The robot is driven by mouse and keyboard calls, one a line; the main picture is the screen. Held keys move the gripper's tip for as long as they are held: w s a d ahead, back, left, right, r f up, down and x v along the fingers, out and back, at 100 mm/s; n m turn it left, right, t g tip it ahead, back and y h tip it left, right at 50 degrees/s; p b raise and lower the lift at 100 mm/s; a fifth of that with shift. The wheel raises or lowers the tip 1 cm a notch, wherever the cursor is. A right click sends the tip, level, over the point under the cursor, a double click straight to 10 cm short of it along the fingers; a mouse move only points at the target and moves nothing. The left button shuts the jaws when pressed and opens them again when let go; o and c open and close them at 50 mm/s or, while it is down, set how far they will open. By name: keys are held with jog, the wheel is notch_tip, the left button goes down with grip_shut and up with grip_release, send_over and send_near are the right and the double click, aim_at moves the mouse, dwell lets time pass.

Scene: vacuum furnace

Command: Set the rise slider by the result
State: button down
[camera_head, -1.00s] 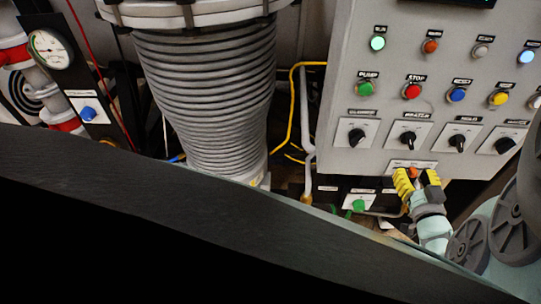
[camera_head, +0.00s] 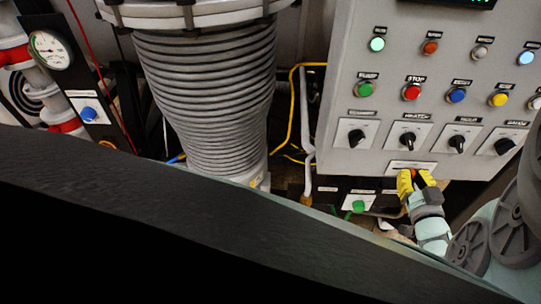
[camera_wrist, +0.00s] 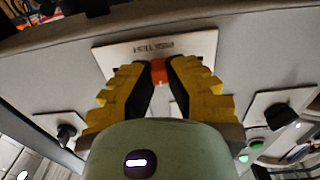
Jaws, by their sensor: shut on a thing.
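The rise slider has an orange knob (camera_wrist: 159,72) on a white labelled plate (camera_wrist: 190,47) at the bottom of the grey control panel. In the head view the plate (camera_head: 411,167) shows below the row of black rotary switches. My gripper (camera_wrist: 160,66) has yellow stepped fingers, one on each side of the orange knob, and is shut on it. In the head view my gripper (camera_head: 416,174) reaches up to the plate from below. The fingers hide most of the knob and part of the slider's track.
Just above the slider is a row of black rotary switches (camera_head: 408,140), with coloured buttons (camera_head: 412,92) and lamps higher up. A green knob (camera_head: 358,206) sits on a lower box to the left. A ribbed metal column (camera_head: 207,95) stands farther left.

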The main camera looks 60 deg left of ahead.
jog(key=s+a, duration=0.2)
jog(key=s, duration=0.1)
jog(key=shift+s+a, duration=0.1)
jog(key=shift+a, duration=0.2)
jog(key=c, duration=1)
grip_release()
jog(key=shift+o, duration=0.3)
send_near(393, 168)
jog(key=shift+v, duration=2.3)
